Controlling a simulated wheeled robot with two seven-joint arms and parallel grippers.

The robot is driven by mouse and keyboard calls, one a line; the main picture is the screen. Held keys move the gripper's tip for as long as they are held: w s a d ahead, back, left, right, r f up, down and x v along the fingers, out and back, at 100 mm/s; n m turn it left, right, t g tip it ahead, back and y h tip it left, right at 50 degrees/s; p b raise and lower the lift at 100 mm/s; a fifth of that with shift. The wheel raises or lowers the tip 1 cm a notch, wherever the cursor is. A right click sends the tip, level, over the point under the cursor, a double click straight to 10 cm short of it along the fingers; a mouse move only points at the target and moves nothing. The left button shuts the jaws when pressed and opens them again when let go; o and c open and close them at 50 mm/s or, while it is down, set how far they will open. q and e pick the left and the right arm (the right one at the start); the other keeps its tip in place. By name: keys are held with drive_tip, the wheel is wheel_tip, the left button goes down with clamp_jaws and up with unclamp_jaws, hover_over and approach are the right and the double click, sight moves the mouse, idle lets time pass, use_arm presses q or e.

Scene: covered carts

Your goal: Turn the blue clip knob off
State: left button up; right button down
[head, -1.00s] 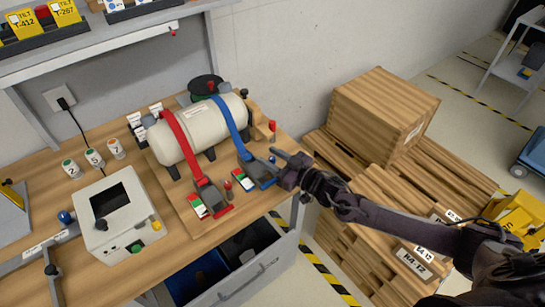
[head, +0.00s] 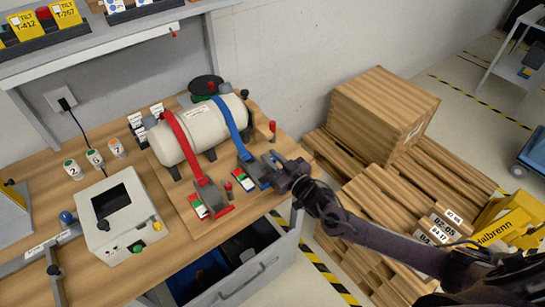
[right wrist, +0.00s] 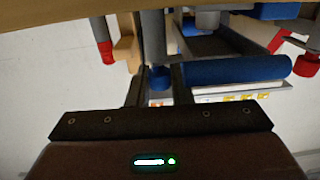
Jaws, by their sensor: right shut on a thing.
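The blue clip (head: 257,172) sits on the wooden board, at the lower end of the blue strap (head: 229,125) that runs over a pale cylindrical tank (head: 196,132). My right gripper (head: 273,161) is at the clip's right side. In the right wrist view, the blue clip knob (right wrist: 158,78) lies between the two fingers of my right gripper (right wrist: 157,88), which is shut on it. The blue clip body (right wrist: 235,69) is just to the right there. In the head view the fingers hide the knob. My left gripper is not in view.
A red strap (head: 182,142) and red clip (head: 210,197) lie left of the blue ones. A red-topped post (head: 272,127) stands behind my gripper. A white control box (head: 118,222) is at the left. Stacked wooden crates (head: 384,115) stand right of the bench.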

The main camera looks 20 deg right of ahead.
drive_tip(key=m+t+h, duration=0.1)
drive_tip(key=m+h, duration=0.1)
drive_tip(key=h, duration=0.1)
drive_tip(key=shift+a+f, duration=0.1)
drive_tip(key=m+h, duration=0.2)
drive_tip(key=shift+h+b, duration=0.4)
drive_tip(key=m+h+b, duration=0.1)
drive_tip(key=m+h, duration=0.1)
drive_tip(key=h, duration=0.2)
drive_tip(key=shift+f+m+b, duration=0.1)
drive_tip(key=shift+m+b, duration=0.3)
drive_tip(key=shift+m+g+h+b, duration=0.3)
drive_tip(key=shift+m+h+b, duration=0.3)
drive_tip(key=shift+h, duration=0.8)
drive_tip(key=shift+r, duration=0.2)
drive_tip(key=c, duration=1.4)
unclamp_jaws()
drive_tip(key=shift+o, duration=0.2)
